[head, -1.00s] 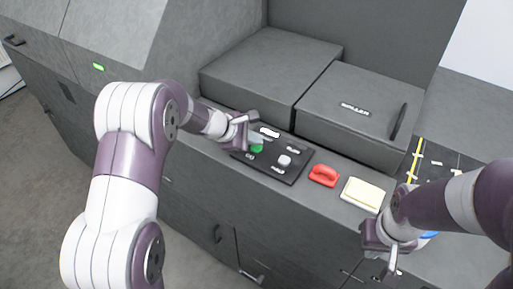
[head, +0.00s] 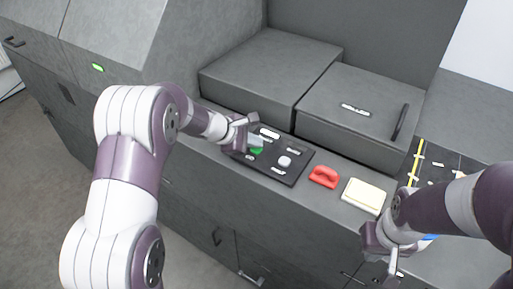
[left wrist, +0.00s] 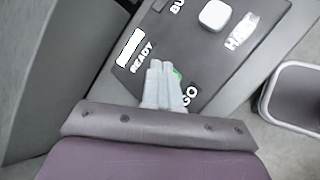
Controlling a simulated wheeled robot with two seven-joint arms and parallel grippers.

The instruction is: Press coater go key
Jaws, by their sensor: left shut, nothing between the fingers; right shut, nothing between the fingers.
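The coater's dark control panel (head: 292,166) lies on the grey machine's front ledge. Its green go key (head: 256,150) shows partly beside my left fingers, and only a green sliver (left wrist: 177,73) shows in the left wrist view, beside the "GO" label (left wrist: 189,95). My left gripper (head: 254,142) is shut and empty, its fingertips over the key and hiding most of it. Whether they touch it I cannot tell. A white knob (head: 284,161) sits on the same panel. My right gripper (head: 386,270) is shut and empty, low at the right in front of the ledge.
A red object (head: 324,177) and a cream-coloured block (head: 362,195) lie on the ledge right of the panel. Grey covers (head: 350,115) rise behind it. A dark board with a yellow strip (head: 417,160) is at the right. A bin (left wrist: 295,95) shows in the left wrist view.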

